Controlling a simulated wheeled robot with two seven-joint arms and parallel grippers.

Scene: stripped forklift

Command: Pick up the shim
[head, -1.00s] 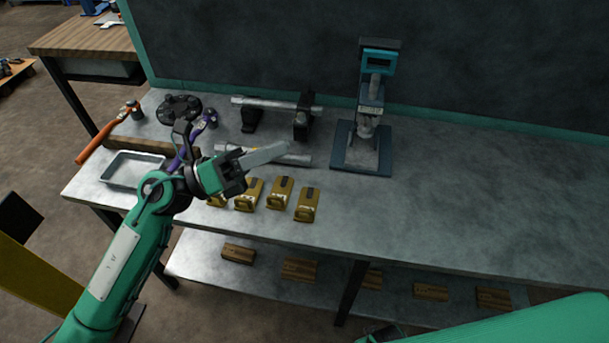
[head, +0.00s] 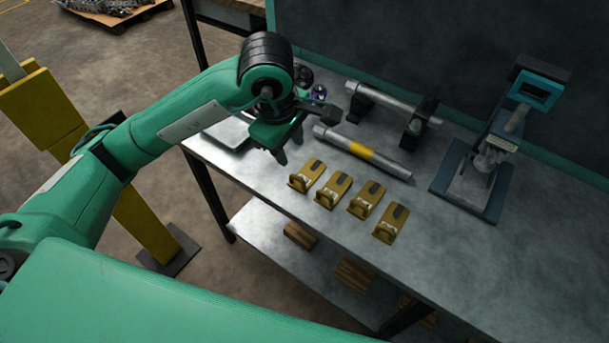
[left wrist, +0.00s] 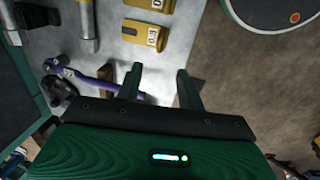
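Several yellow blocks with dark tops and pale labels stand in a row on the grey workbench, the nearest one (head: 390,224) at the right end. I cannot tell whether any of these is the shim, or whether a separate shim is in view. My left gripper (head: 289,147) points down over the bench, left of the row. In the left wrist view its two fingers (left wrist: 160,86) are apart with nothing visible between them. A labelled yellow block (left wrist: 145,35) lies beyond the fingertips there. My right gripper is not in view.
A silver cylinder with a yellow band (head: 362,152) lies behind the blocks. Another bar (head: 392,102) rests on black supports. A blue press-like stand (head: 478,170) is at the right. A purple-handled tool (left wrist: 100,75) lies near the fingers.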

